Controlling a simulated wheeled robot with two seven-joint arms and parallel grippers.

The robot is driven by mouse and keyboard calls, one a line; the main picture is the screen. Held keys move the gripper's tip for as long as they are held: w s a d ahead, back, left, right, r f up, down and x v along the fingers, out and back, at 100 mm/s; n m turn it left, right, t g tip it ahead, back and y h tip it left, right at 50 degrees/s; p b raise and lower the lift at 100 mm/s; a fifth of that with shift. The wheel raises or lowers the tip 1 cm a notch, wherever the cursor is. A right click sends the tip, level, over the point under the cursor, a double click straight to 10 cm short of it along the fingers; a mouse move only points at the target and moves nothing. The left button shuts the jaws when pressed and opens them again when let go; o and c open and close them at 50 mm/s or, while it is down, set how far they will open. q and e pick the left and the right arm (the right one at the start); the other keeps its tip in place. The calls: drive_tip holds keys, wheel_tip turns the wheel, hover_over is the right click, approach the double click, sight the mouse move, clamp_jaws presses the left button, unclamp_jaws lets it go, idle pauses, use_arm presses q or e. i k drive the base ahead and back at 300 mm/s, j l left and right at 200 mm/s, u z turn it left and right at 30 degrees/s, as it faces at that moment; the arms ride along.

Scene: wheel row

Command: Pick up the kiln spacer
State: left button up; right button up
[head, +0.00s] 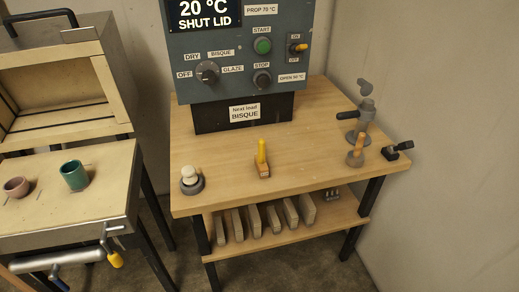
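No label marks the kiln spacer, and I cannot tell for sure which piece it is. A small grey piece with short upright posts (332,194) stands at the right end of the lower shelf, partly shaded by the tabletop. Several pale upright slabs (254,220) stand in a row on the same shelf. On the tabletop are a pale knobbed piece on a dark round base (190,178) and a small block with a yellow upright (262,160). Neither of my grippers is in view.
The wooden table (215,160) carries a control box (235,55) at the back. Grey and wooden-handled tools (356,152) and a black-handled piece (398,150) crowd its right side.

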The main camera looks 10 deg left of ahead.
sight(262, 168)
drive_tip(key=i+l+u, duration=0.2)
drive_tip(key=l, duration=0.2)
drive_tip(key=i+l+u, duration=0.2)
drive_tip(key=l, duration=0.25)
drive_tip(key=l+u, duration=0.2)
drive_tip(key=l, duration=0.2)
drive_tip(key=i+l+u, duration=0.2)
drive_tip(key=l, duration=0.3)
drive_tip(key=k+j, duration=0.05)
drive_tip(key=k, duration=0.05)
